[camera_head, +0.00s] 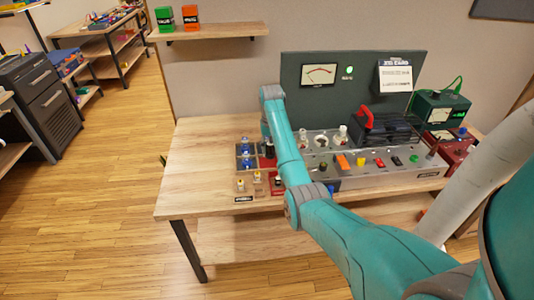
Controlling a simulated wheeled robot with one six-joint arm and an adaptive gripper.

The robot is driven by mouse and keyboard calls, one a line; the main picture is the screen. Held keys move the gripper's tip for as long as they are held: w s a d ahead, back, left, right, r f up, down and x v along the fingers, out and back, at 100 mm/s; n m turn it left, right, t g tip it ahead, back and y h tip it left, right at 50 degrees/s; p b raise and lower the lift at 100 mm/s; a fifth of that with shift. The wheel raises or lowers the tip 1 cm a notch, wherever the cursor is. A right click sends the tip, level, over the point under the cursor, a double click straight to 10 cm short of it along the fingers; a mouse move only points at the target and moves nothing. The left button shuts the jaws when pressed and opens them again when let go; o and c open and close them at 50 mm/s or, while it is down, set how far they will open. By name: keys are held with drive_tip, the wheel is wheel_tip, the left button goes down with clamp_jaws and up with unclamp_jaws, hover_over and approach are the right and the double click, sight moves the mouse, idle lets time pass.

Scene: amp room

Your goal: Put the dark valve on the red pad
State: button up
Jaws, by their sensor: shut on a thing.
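My arm reaches over the bench and bends down at its far end. My gripper (268,149) shows only as a small dark shape beside the forearm, at the left end of the grey panel, and the forearm covers part of it. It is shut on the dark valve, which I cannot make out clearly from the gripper. A dark red patch, likely the red pad (267,163), shows just below the gripper. I cannot tell whether the valve touches it.
Blue-and-white valves (246,146) stand on dark pads left of the gripper. Yellow-topped pieces (240,185) stand in front. The grey control panel (345,178) with coloured knobs is to the right. The wooden bench (197,180) is bare on its left side.

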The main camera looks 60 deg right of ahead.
sight(270, 154)
drive_tip(key=shift+f, duration=1.65)
drive_tip(key=shift+f, duration=0.1)
drive_tip(key=o, duration=1.2)
